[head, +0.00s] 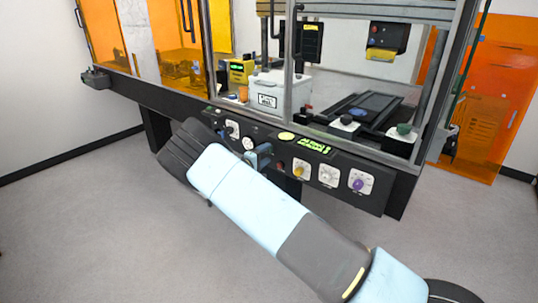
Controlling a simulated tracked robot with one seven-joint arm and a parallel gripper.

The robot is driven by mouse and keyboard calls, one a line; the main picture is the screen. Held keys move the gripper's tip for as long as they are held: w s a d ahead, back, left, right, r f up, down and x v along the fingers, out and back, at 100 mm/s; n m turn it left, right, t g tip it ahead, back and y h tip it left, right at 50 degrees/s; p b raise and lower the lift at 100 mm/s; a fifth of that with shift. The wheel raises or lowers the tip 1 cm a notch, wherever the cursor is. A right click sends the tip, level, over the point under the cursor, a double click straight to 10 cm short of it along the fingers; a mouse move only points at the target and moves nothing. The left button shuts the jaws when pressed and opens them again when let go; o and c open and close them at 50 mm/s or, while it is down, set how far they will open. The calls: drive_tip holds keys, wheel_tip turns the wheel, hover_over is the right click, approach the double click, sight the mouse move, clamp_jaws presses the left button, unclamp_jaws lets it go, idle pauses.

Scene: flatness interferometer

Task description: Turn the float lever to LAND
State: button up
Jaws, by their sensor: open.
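I cannot pick out the float lever for certain, and no LAND marking is readable. The black control panel (385,200) runs along the front edge of the instrument bench. My pale blue arm crosses in front of its left and middle part and hides some of it. A small blue-grey block (262,152) shows just above the arm's edge at the panel; I cannot tell whether it is a lever or part of my arm. My arm has a dark ribbed section at its far left. I cannot make out any gripper fingers.
The panel carries a yellow knob (301,170), a white dial (328,175), a purple knob (360,183) and a green-lit display (315,145). Behind the glass stand a white box (268,92) and a dark flat stage (368,106). Open grey floor (80,220) lies left.

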drive_tip(key=v, duration=1.1)
drive_tip(key=shift+s+a, duration=0.25)
drive_tip(key=shift+f, duration=0.1)
drive_tip(key=s+d+r+m+g, duration=0.1)
drive_tip(key=d+r+g, duration=0.1)
drive_tip(key=d, duration=0.3)
drive_tip(key=s+d+r+m+g, duration=0.1)
drive_tip(key=d+r+m+g, duration=0.1)
drive_tip(key=d+r, duration=0.3)
drive_tip(key=s+d+r+m+g, duration=0.1)
drive_tip(key=d+r+m+g, duration=0.1)
drive_tip(key=d, duration=0.4)
drive_tip(key=shift+d+r+g+h, duration=0.3)
drive_tip(key=shift+r+g, duration=0.6)
drive_tip(key=s+d+r+m+g+y, duration=0.4)
drive_tip(key=s+d+r+y, duration=0.3)
drive_tip(key=s+d+r, duration=1.1)
drive_tip(key=s+r+t+y, duration=0.1)
drive_tip(key=s+r+y, duration=0.1)
drive_tip(key=s, duration=0.9)
drive_tip(key=s+r+m+t+y, duration=0.1)
drive_tip(key=s+r+t+y, duration=0.1)
drive_tip(key=s, duration=1)
drive_tip(key=shift+s+r+y, duration=0.2)
drive_tip(key=shift+r+y, duration=0.1)
drive_tip(key=shift+r, duration=0.3)
